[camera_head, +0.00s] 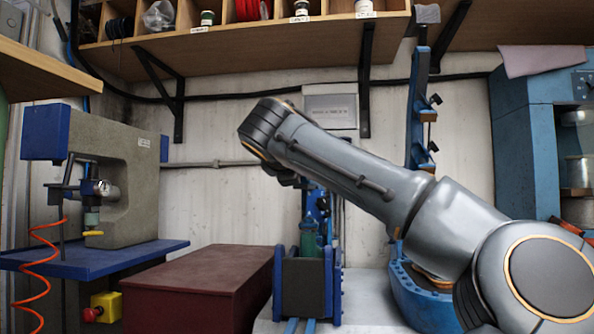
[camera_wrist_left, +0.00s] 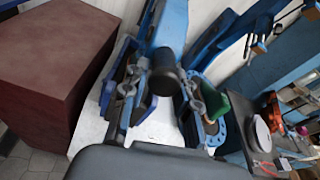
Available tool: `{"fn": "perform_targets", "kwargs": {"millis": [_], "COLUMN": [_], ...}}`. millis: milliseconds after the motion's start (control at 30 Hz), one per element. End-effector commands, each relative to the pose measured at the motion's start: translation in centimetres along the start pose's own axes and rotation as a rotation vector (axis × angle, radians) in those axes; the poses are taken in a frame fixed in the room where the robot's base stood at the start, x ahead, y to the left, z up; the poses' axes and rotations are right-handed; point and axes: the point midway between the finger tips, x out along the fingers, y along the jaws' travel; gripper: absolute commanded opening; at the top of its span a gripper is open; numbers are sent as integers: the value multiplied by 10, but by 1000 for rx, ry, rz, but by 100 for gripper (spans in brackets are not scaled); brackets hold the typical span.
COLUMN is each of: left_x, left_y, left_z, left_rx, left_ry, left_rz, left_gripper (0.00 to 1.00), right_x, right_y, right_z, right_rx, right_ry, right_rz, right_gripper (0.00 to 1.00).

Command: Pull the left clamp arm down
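A clamping device stands in the middle of the head view, with a blue frame (camera_head: 336,293), a dark block (camera_head: 303,287) and a green cylinder (camera_head: 308,238). Blue upright parts (camera_head: 321,204) rise behind it. I cannot clearly tell its left clamp arm apart. In the left wrist view a dark cylindrical end (camera_wrist_left: 168,75) shows in front of a blue bar (camera_wrist_left: 163,28). My left gripper (camera_wrist_left: 163,95) has its grey fingers spread on either side of that end; contact is unclear. My right gripper is not identifiable in either view.
A thick grey arm of mine crosses the head view from the right. A dark red box (camera_head: 190,285) stands left of the device. A tall blue post (camera_head: 418,150) with levers stands right. A shelf (camera_head: 245,42) overhangs; a press (camera_head: 120,180) is far left.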

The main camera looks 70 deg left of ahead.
Motion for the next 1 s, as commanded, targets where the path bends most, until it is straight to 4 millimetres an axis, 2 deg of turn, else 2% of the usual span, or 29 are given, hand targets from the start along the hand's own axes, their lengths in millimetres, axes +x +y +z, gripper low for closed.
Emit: {"fn": "perform_targets", "kwargs": {"millis": [33, 67, 467, 567, 800, 1000], "left_x": [2, 2, -6, -20, -72, -106], "left_y": [2, 1, 0, 0, 0, 0], "left_z": [-4, -3, 2, 2, 1, 0], "left_rx": [-2, -2, 0, 0, -1, -1], "left_ry": [6, 4, -7, -8, -8, -5], "left_rz": [2, 2, 1, 1, 0, 1], "left_gripper": [41, 47, 47, 47, 47, 47], "right_x": [-1, -1, 0, 0, 0, 0], "right_y": [0, 0, 0, 0, 0, 0], "right_z": [0, 0, 0, 0, 0, 0], "right_rx": [0, 0, -1, -1, -1, -1], "right_ry": [0, 0, -1, -1, -1, -1], "right_rz": [0, 0, 1, 1, 1, 0], "right_gripper": [79, 79, 79, 79, 79, 79]}}
